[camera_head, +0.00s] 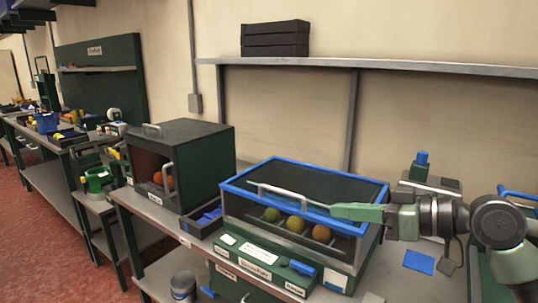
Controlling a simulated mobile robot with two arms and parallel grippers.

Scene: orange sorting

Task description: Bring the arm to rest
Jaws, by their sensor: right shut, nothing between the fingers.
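My right gripper (338,211) comes in from the right on its grey arm. Its green fingers are shut with nothing between them, in front of a glass-sided case with a blue rim (376,190). Its tips show at the right end of a long grey handle bar (285,195); I cannot tell whether they touch it. Inside the case lie a green fruit (272,215), a yellowish fruit (295,224) and an orange fruit (321,233). My left gripper is not in view.
A dark green box (205,150) with an orange fruit (163,180) inside stands left of the case. A dark tray (200,222) lies between them. A shelf (400,68) with black crates (275,40) runs above. A blue square (418,262) lies below my arm.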

